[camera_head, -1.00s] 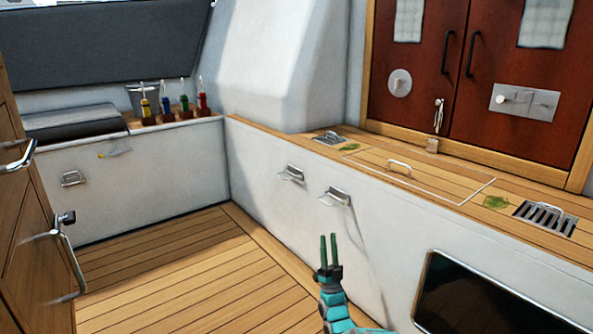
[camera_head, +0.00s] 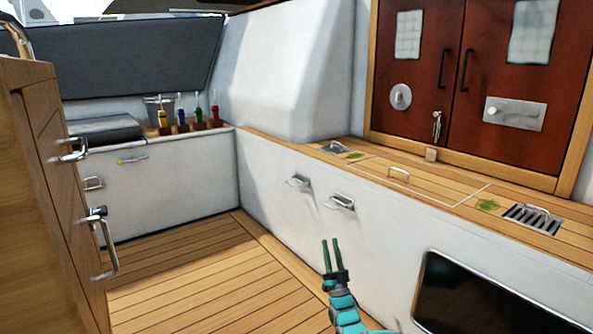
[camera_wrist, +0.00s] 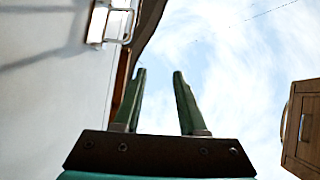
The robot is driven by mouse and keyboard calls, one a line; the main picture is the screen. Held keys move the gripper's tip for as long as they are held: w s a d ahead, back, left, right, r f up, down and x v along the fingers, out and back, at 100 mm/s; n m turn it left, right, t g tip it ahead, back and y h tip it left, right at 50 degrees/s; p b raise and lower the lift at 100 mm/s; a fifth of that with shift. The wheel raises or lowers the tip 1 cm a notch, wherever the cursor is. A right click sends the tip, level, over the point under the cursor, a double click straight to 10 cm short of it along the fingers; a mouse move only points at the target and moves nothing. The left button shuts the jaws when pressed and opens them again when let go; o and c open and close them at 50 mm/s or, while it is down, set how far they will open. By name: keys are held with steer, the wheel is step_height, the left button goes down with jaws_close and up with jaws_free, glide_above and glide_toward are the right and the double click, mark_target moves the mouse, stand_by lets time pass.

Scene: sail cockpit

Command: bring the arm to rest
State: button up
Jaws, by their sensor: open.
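My gripper (camera_head: 332,257) shows at the bottom centre of the head view, with its two green fingers pointing up. In the wrist view my gripper (camera_wrist: 158,95) has its fingers spread apart with nothing between them, and sky shows behind. It is in front of the white bench side (camera_head: 262,185) and appears apart from it.
A wooden door (camera_head: 48,200) with metal handles stands at the left. The white bench side carries two metal brackets (camera_head: 341,201). A dark screen (camera_head: 470,296) is at the lower right. The wooden floor (camera_head: 200,285) ahead is clear.

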steer(key=w+d+r+n+g+h, duration=0.3)
steer(key=w+d+r+g+h, duration=0.1)
steer(key=w+g, duration=0.45)
steer(key=s+d+r+m+g+h, duration=0.1)
steer(key=s+d+r+g+h, duration=0.25)
steer(key=s, duration=0.25)
steer(key=s+d+r+m+g+h, duration=0.2)
steer(key=s+d+g+h, duration=0.1)
steer(key=s+d, duration=0.3)
steer(key=s+a+g+y, duration=0.1)
steer(key=s+a+g, duration=0.3)
steer(key=s, duration=1.7)
steer(key=s+a+g, duration=0.3)
steer(key=s+g, duration=0.2)
steer(key=s, duration=1.6)
steer(key=s+a+g+y, duration=0.1)
steer(key=s+a+g, duration=0.3)
steer(key=s, duration=1.7)
step_height(320, 180, up, 14)
steer(key=d+g+p, duration=0.1)
steer(key=p, duration=1.3)
steer(key=shift+s+f, duration=0.2)
